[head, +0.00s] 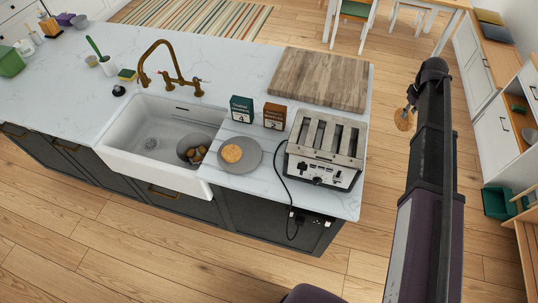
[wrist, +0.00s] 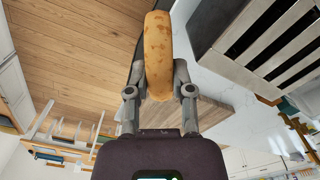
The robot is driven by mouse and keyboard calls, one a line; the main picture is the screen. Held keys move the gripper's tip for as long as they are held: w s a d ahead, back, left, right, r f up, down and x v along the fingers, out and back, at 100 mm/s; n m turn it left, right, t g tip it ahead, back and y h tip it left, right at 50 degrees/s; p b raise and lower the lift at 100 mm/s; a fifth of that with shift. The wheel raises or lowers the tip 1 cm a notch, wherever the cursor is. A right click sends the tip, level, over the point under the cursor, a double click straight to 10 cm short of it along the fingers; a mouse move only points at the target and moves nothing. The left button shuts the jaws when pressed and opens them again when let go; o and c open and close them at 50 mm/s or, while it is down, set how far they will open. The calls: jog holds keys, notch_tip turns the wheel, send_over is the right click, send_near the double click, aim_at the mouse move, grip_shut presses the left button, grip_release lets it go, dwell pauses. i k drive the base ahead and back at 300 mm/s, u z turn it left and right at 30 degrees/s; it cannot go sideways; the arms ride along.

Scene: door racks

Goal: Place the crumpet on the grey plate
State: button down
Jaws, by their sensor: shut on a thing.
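My gripper (wrist: 160,82) is shut on a crumpet (wrist: 158,45), a round tan disc with browner spots, seen edge-on in the wrist view. In the head view the held crumpet (head: 404,120) hangs to the right of the counter, past the toaster, partly hidden by my gripper (head: 411,104). The grey plate (head: 225,160) lies on the counter between the sink and the toaster. Another round golden piece (head: 232,153), like a crumpet, lies on this plate.
A four-slot toaster (head: 325,150) stands between the plate and my gripper, its black cord hanging over the front edge. A green box (head: 242,109) and a brown box (head: 274,116) stand behind the plate. A wooden board (head: 320,78) lies behind the toaster. The sink (head: 160,135) is left.

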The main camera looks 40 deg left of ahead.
aim_at(247, 159)
jog(key=u, duration=1.5)
jog(key=i, duration=0.55)
jog(key=u, duration=0.05)
jog(key=k, duration=0.55)
jog(key=z, duration=0.1)
